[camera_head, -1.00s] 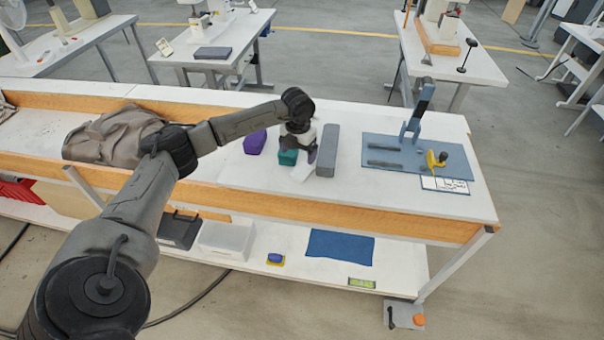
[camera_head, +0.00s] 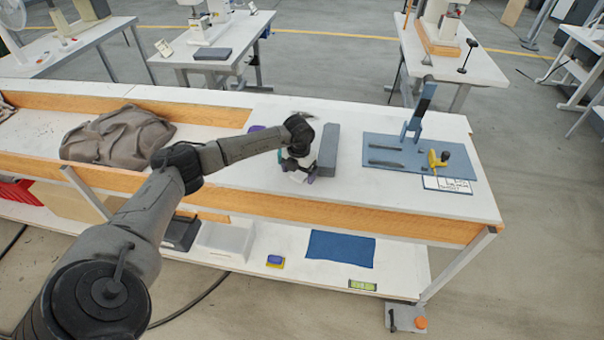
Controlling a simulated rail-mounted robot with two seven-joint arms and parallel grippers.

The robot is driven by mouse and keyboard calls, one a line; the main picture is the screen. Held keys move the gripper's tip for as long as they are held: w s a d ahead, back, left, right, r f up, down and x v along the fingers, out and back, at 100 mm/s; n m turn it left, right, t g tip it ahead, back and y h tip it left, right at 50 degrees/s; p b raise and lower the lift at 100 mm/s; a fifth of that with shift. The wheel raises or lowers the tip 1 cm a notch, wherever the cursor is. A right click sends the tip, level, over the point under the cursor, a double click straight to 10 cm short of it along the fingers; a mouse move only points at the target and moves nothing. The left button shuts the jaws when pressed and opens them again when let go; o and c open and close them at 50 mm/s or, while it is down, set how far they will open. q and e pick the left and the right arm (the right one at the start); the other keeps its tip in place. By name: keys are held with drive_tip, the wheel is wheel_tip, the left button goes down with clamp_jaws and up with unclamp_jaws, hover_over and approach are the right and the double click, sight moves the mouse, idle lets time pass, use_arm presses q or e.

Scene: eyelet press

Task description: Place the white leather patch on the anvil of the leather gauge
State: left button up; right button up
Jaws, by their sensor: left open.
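My left gripper (camera_head: 299,174) points down low over the white bench top, just left of the long grey block, with its jaws open. A pale piece under its fingertips may be the white leather patch, but it blends with the bench and is mostly hidden by the gripper. The leather gauge appears to be the small yellow and dark tool (camera_head: 437,159) at the right, on the front edge of the blue mat; its anvil is too small to make out. My right gripper is not in view.
The grey block (camera_head: 328,150) stands close beside the gripper. Purple (camera_head: 256,128) and teal blocks are mostly hidden behind my arm. The blue mat (camera_head: 380,148) carries an upright blue lever press (camera_head: 418,112) and dark rods. A crumpled grey-brown cloth or bag (camera_head: 117,135) lies left.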

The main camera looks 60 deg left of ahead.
use_arm(q)
drive_tip(key=shift+c, duration=0.3)
drive_tip(key=c, duration=1)
